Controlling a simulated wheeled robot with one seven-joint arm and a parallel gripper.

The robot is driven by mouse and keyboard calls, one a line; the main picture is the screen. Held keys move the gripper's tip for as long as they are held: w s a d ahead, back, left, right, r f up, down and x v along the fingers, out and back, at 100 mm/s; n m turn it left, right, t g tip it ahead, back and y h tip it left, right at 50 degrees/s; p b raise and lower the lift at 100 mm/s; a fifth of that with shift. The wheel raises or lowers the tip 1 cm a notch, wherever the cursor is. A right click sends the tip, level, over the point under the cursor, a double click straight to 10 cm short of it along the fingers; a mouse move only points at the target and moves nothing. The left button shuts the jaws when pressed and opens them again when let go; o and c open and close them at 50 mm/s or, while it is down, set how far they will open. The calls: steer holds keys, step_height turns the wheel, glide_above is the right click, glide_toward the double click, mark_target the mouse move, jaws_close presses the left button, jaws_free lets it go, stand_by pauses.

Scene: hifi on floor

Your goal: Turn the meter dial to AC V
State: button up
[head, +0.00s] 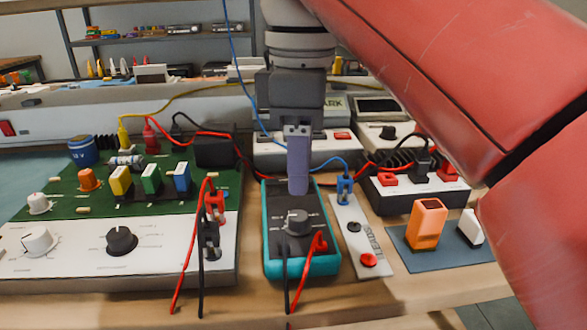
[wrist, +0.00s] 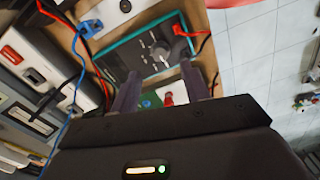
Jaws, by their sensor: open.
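The meter (head: 330,262) is a dark-faced box with a teal case, lying on the bench in the middle of the head view. Its grey dial (head: 297,222) sits on the lower half of the face; the labels around it are too small to read. The meter (wrist: 124,52) and its dial (wrist: 160,50) also show in the wrist view. My gripper (head: 298,190) is over the far end of the meter, pointing down. In the wrist view my gripper (wrist: 162,82) has its two fingers apart with nothing between them, and the dial lies beyond the fingertips.
A green circuit board with a white knob panel (head: 75,265) stands left of the meter. A white leads strip (head: 352,232) is close on its right, then an orange block (head: 427,224) on a blue mat (head: 455,258). Red and black leads (head: 303,268) hang over the meter's near end.

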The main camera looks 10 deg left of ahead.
mark_target(298, 215)
steer(key=shift+w+a, duration=0.15)
steer(key=shift+a, duration=0.05)
step_height(298, 215, down, 7)
steer(key=b, duration=0.3)
steer(key=shift+d+f+b, duration=0.1)
steer(key=shift+f+b, duration=0.05)
steer(key=shift+b, duration=0.2)
steer(key=c, duration=1)
